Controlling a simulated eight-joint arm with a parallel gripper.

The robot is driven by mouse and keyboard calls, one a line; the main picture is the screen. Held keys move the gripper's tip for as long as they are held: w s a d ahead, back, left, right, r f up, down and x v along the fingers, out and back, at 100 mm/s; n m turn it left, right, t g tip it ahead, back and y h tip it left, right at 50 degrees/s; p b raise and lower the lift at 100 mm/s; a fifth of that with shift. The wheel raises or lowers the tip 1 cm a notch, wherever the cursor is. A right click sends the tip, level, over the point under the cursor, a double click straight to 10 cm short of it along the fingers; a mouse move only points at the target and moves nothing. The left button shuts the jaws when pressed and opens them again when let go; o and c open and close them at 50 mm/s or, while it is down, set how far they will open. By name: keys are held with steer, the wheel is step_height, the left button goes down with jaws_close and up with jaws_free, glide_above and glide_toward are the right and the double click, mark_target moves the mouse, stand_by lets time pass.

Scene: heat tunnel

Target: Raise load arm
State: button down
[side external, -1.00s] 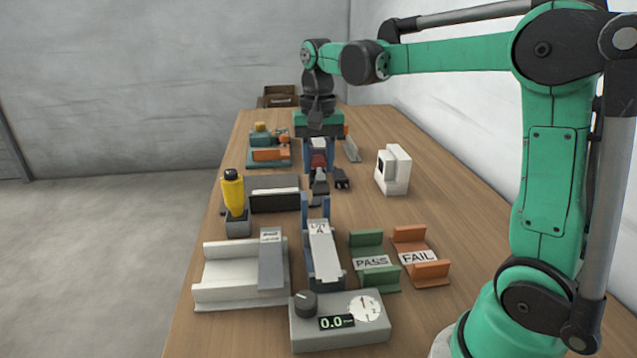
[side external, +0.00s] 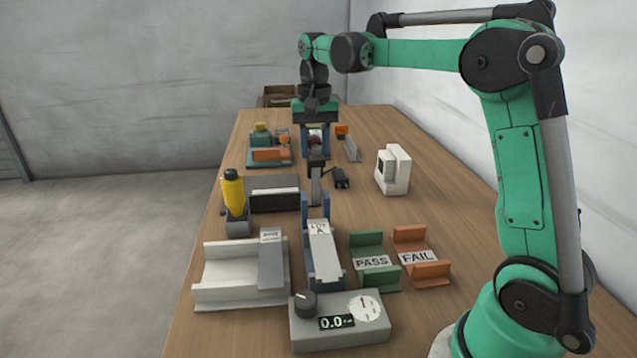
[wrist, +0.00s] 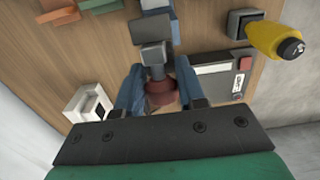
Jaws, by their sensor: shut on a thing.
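My gripper (side external: 315,140) is over the far middle of the table, its blue fingers on either side of a dark red knob (side external: 316,146). In the wrist view the fingers (wrist: 160,94) flank the same reddish-brown knob (wrist: 160,92) and are shut on it. The knob appears to belong to the load arm; a grey block-like piece (wrist: 152,52) shows just beyond it. In the side view a grey upright piece (side external: 316,186) stands below the knob. The arm's joint and exact tilt are partly hidden by my gripper.
A yellow bottle-like tool (side external: 233,190) in a grey holder stands to the left. A white device (side external: 393,170) stands to the right. Nearer are the green PASS tray (side external: 366,240), orange FAIL tray (side external: 411,236), white channel (side external: 228,272) and dial box (side external: 340,335) reading 0.0.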

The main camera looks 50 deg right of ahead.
steer(key=shift+w+d+f, duration=0.2)
steer(key=shift+w+d, duration=0.5)
steer(key=shift+w+d+f, duration=0.15)
steer(key=shift+w+d, duration=0.5)
steer(key=shift+w, duration=0.05)
jaws_free()
step_height(320, 180, up, 7)
stand_by(0.5)
